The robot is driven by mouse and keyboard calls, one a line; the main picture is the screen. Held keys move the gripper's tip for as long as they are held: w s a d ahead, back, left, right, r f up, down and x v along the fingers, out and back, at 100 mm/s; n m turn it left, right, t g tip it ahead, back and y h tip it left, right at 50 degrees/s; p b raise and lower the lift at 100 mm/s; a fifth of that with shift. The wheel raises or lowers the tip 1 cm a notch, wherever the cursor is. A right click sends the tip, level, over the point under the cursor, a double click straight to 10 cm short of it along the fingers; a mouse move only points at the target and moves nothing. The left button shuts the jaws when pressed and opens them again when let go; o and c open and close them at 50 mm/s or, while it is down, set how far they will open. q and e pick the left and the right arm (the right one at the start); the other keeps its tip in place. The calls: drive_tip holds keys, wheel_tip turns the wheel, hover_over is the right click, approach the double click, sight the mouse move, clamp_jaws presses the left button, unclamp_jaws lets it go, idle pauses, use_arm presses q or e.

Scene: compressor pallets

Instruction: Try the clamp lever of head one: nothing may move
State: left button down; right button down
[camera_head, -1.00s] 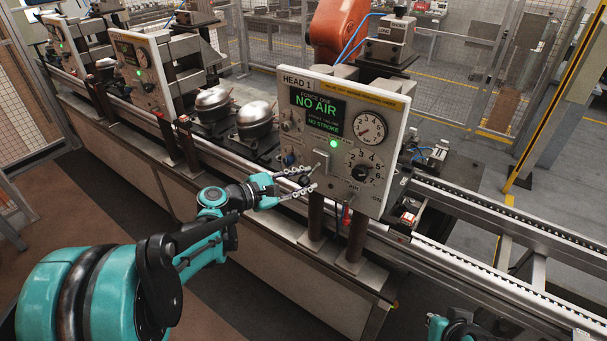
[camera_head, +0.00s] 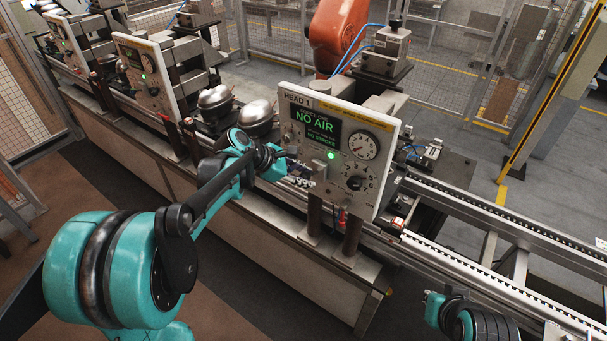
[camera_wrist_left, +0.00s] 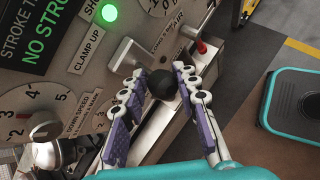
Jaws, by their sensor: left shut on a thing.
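The head one panel (camera_head: 378,135) carries the sign HEAD 1, a display (camera_head: 316,124) reading NO AIR and NO STROKE, and a lit green lamp (camera_head: 331,155). Its clamp lever ends in a black ball knob (camera_wrist_left: 162,86); the grey lever arm (camera_wrist_left: 125,54) sits beside the words CLAMP UP in the left wrist view. My left gripper (camera_wrist_left: 159,77) is shut on the knob, one finger on each side. In the head view my left gripper (camera_head: 300,178) is at the panel's lower left and partly hides the lever.
A gauge (camera_head: 363,145) and a numbered dial (camera_head: 356,183) are on the panel. A red-tipped part (camera_wrist_left: 202,47) is near the lever. Metal domes (camera_head: 256,117) stand on the line to the left. A conveyor rail (camera_head: 490,253) runs right. The left foreground floor is clear.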

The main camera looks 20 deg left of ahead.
use_arm(q)
drive_tip(key=shift+s+d+f, duration=0.1)
drive_tip(key=shift+s+d, duration=0.05)
drive_tip(key=c, duration=1.3)
unclamp_jaws()
drive_tip(key=shift+o, duration=0.4)
drive_tip(key=shift+d, duration=0.1)
drive_tip(key=shift+a+r, duration=0.35)
drive_tip(key=v, duration=1.1)
drive_tip(key=shift+s+d, duration=0.15)
